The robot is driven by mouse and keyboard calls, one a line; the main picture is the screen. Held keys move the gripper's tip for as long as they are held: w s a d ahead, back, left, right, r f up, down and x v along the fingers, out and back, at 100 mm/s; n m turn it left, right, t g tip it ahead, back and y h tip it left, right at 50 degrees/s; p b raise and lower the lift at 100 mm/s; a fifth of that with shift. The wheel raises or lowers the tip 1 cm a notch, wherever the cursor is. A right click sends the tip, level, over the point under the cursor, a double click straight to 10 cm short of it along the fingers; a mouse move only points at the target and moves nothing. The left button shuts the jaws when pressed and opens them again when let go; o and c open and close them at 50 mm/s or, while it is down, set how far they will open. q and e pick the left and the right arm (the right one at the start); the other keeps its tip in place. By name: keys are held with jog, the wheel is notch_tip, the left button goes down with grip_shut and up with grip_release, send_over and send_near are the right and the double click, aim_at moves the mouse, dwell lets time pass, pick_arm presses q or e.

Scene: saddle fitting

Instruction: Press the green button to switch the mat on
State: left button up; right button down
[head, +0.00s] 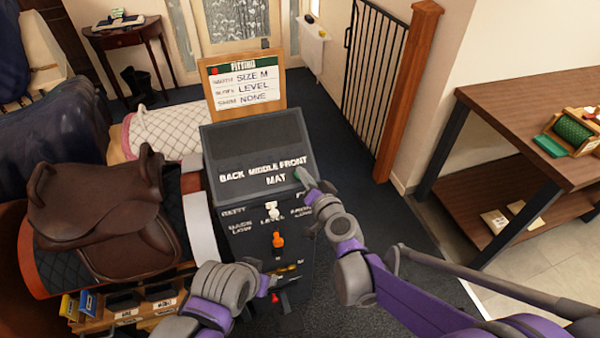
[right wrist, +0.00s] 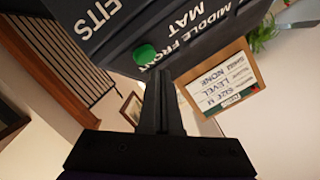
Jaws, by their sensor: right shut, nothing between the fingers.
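The green button (right wrist: 145,53) is a small round knob on the dark console (head: 247,140), beside the word FRONT in the right wrist view. My right gripper (head: 301,175) is at the console's right edge in the head view. In the right wrist view its fingers (right wrist: 158,74) are shut and empty, with the tips very close to the button. I cannot tell whether they touch it. The console panel reads BACK, MIDDLE, FRONT and MAT. My left gripper (head: 280,284) is low at the console's front, beside small coloured parts; its fingers are too small to read.
A brown saddle (head: 95,205) sits on a stand left of the console. A framed sign (head: 245,84) reading SIZE M, LEVEL, NONE stands behind it. A wooden bench (head: 530,120) is at the right. Dark floor is clear between console and bench.

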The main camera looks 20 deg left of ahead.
jog(key=shift+w+a+f, duration=0.1)
jog(key=shift+w+f, duration=0.1)
jog(key=shift+f, duration=0.1)
jog(key=shift+w+a+f, duration=0.2)
jog(key=shift+f, duration=0.25)
dwell(0.8)
pick_arm(q)
jog(key=shift+w+r+p, duration=0.2)
jog(key=shift+r+p, duration=0.1)
jog(key=shift+r, duration=0.15)
pick_arm(e)
jog(key=shift+s+d+r, duration=0.15)
jog(key=shift+s+r, duration=0.1)
jog(key=shift+r, duration=0.2)
jog(key=shift+s+d+r, duration=0.15)
jog(key=shift+s+r, duration=0.05)
jog(key=shift+r, duration=0.2)
pick_arm(q)
jog(key=r+p, duration=0.1)
jog(key=w+r, duration=0.1)
jog(key=shift+w+r+p, duration=0.2)
jog(key=shift+r+p, duration=0.15)
jog(key=shift+p, duration=0.05)
pick_arm(e)
jog(key=s+r, duration=0.1)
jog(key=d+r, duration=0.1)
jog(key=r, duration=0.1)
jog(key=s+d+r, duration=0.1)
jog(key=r, duration=0.1)
jog(key=shift+s, duration=0.35)
